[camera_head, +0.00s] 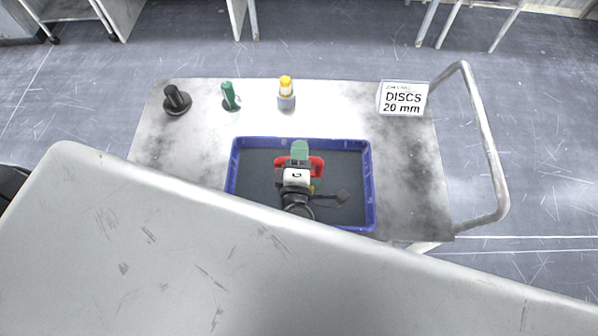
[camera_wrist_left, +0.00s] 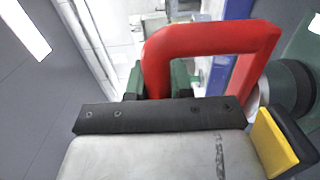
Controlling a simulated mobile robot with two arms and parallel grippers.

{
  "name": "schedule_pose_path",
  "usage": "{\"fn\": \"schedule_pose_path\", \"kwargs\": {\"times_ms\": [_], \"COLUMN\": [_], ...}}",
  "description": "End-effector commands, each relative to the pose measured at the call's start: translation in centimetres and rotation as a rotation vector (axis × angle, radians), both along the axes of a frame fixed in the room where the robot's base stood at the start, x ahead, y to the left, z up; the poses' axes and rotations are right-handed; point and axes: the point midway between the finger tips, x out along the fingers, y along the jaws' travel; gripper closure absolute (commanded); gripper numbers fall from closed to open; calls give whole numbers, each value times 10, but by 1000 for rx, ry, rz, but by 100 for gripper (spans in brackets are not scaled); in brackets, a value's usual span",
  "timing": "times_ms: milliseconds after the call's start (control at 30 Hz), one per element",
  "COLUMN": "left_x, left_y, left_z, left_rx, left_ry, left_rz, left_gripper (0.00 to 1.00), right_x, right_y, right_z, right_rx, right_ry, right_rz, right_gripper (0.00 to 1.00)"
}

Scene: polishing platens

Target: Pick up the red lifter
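The red lifter (camera_head: 317,166) is a red loop handle at the blue tray on the cart. My left gripper (camera_head: 299,158) is over its middle and covers part of it in the head view. In the left wrist view the red handle (camera_wrist_left: 210,38) fills the upper middle, close beyond the dark palm edge. One leg of the handle stands between two green finger parts. I cannot tell whether the fingers press on it. The lifter's lower part is hidden. My right gripper is not in view.
The blue tray (camera_head: 368,185) has raised walls. Behind it on the cart (camera_head: 205,150) stand a black knobbed piece (camera_head: 177,100), a green-handled tool (camera_head: 230,96), a yellow-capped bottle (camera_head: 286,94) and a "DISCS 20 mm" sign (camera_head: 403,99). A large grey surface (camera_head: 200,265) fills the foreground.

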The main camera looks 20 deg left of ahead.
Motion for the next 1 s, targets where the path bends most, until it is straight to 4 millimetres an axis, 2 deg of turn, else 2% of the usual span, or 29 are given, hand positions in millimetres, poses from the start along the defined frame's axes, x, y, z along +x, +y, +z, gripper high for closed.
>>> {"fn": "schedule_pose_path", "kwargs": {"times_ms": [67,1000], "left_x": [0,0], "left_y": [0,0], "left_z": [0,-1], "left_rx": [0,0], "left_ry": [1,2], "left_rz": [0,0], "left_gripper": [100,100], "right_x": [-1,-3], "right_y": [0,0], "right_z": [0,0], "right_rx": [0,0], "right_ry": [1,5], "right_rz": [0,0], "right_gripper": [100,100]}}
